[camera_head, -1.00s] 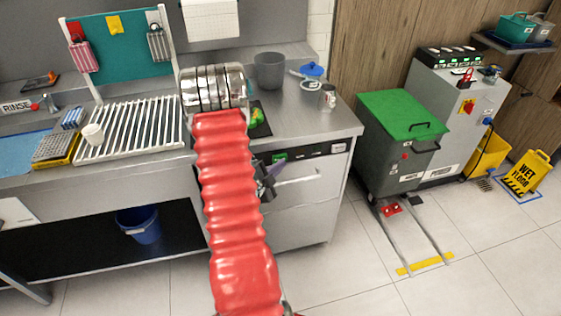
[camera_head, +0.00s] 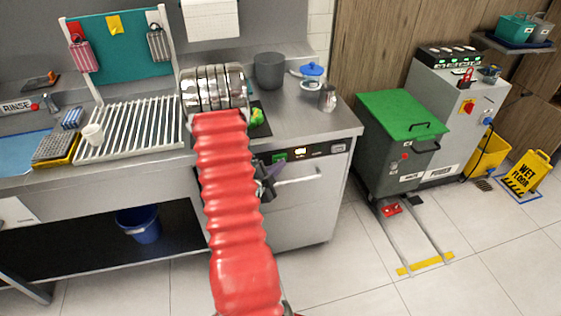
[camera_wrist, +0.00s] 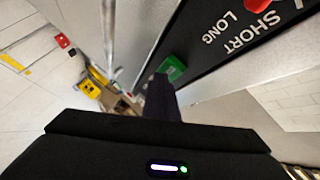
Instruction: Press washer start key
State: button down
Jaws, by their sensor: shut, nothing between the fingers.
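The washer (camera_head: 300,210) stands under the right end of the steel counter. Its dark control panel carries a green key (camera_head: 279,157) at the left and a small lit display (camera_head: 300,151). My gripper (camera_head: 270,175) is shut and empty, just below and in front of the green key. In the wrist view, the dark fingers (camera_wrist: 160,95) point up toward the green key (camera_wrist: 171,67), which shows just beyond their tip. Whether they touch it, I cannot tell. My red arm sleeve hides the washer's left side.
A bar handle (camera_head: 298,180) crosses the washer front right of my gripper. A red knob (camera_wrist: 257,4) sits by the SHORT and LONG marks on the panel. A grey bin with a green lid (camera_head: 400,115) stands to the right. The tiled floor between is clear.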

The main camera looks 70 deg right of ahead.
jog(key=shift+s+a, duration=0.35)
jog(key=shift+a, duration=0.25)
jog(key=shift+s+a, duration=0.4)
jog(key=shift+a, duration=0.3)
jog(key=shift+s+a, duration=0.45)
jog(key=shift+a, duration=0.3)
jog(key=shift+s+a, duration=0.4)
jog(key=shift+a, duration=0.3)
jog(key=shift+w, duration=0.1)
